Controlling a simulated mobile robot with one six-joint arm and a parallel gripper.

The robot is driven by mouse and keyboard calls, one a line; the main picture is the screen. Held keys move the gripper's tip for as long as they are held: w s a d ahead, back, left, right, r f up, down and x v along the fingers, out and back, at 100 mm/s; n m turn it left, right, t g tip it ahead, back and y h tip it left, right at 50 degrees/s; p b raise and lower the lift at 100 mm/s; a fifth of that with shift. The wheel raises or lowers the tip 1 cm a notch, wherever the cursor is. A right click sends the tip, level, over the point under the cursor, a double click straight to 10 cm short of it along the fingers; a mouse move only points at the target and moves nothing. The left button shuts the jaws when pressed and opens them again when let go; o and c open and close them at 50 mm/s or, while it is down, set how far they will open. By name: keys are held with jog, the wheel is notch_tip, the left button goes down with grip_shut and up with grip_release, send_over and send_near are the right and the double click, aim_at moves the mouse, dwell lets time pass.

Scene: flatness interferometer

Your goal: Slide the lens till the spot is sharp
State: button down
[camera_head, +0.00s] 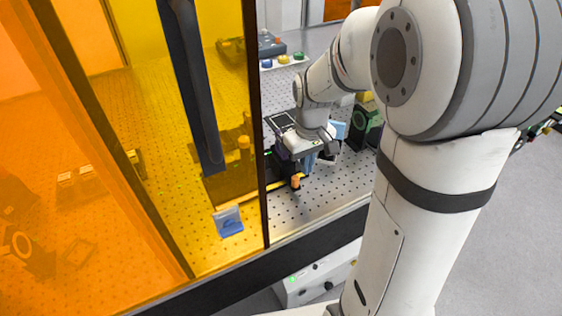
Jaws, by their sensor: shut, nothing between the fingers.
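My gripper (328,157) is at the end of my white arm, low over the perforated optical table (318,207), right of the amber panel's edge. Its jaws are shut with nothing visible held. Just left of and below it is a dark mount (283,172) on the table, partly hidden by my wrist. A small orange knob (295,182) stands at the front of this mount. I cannot make out the lens or the spot, and cannot tell whether my gripper touches the mount.
Amber panels (95,130) with a dark vertical handle (195,90) cover the left side. A green-and-black device (366,125) stands right of my gripper. Behind are a grey box (270,47) and small coloured caps (283,60). The table front right of the panel edge is clear.

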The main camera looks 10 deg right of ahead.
jog(key=shift+f, duration=0.2)
jog(key=shift+f+b, duration=0.8)
jog(key=shift+f, duration=0.15)
jog(key=shift+s+a, duration=0.6)
jog(key=shift+a, duration=1.3)
jog(key=shift+s+a, duration=0.65)
jog(key=shift+a, duration=1.2)
jog(key=shift+s+a, duration=0.6)
jog(key=shift+a, duration=1.3)
jog(key=shift+d, duration=0.1)
jog(key=shift+w+d, duration=0.2)
jog(key=shift+d, duration=0.3)
notch_tip(320, 180, up, 9)
jog(key=p, duration=0.6)
jog(key=shift+p, duration=0.35)
